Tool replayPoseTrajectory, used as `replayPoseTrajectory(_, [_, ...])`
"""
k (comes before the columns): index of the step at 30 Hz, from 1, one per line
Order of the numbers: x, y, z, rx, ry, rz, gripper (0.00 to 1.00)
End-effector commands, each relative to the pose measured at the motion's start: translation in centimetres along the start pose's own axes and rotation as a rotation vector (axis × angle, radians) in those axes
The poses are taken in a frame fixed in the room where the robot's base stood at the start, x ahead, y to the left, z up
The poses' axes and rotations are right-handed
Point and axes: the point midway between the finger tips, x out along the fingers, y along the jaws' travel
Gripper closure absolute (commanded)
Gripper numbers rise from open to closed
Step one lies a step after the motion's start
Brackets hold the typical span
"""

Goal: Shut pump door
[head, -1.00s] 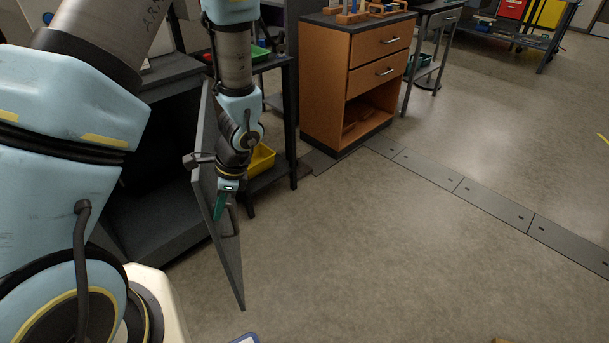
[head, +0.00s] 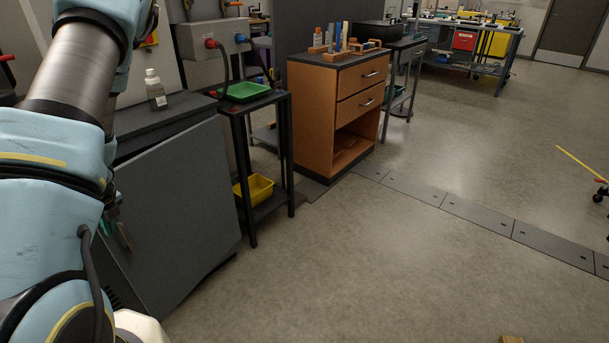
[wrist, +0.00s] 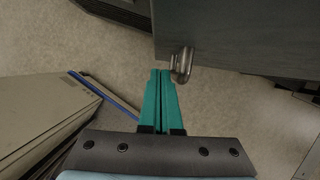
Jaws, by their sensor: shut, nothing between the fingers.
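The pump door (head: 185,205) is a dark grey panel on the front of a low dark cabinet (head: 165,122) at left in the head view. It lies across the cabinet front, with no wide opening visible; I cannot tell whether it is fully flush. In the wrist view the door (wrist: 245,35) fills the upper right, with a metal handle (wrist: 182,65) near its lower left edge. My gripper (wrist: 160,74) has teal fingers together and empty, with the tips close beside the handle; contact is unclear. In the head view my arm mostly hides the gripper.
A white bottle (head: 155,90) stands on the cabinet. To its right are a black stand with a green tray (head: 245,91) and yellow bin (head: 254,188), then an orange drawer unit (head: 315,110).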

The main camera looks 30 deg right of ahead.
Motion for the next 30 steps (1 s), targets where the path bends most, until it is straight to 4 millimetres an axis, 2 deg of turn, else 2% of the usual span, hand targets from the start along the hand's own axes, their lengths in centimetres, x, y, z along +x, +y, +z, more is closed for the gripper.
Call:
replayPoseTrajectory(1, [0.1,0.3,1.5,0.014,-0.001,-0.007,1.00])
replayPoseTrajectory(3, [0.6,0.2,2.8,0.041,-0.001,-0.018,1.00])
replayPoseTrajectory(12, [2.3,0.0,6.1,0.114,0.000,-0.046,1.00])
replayPoseTrajectory(18, [2.7,-0.1,6.7,0.129,0.000,-0.052,1.00])
replayPoseTrajectory(30, [2.7,-0.1,6.7,0.129,0.000,-0.052,1.00])
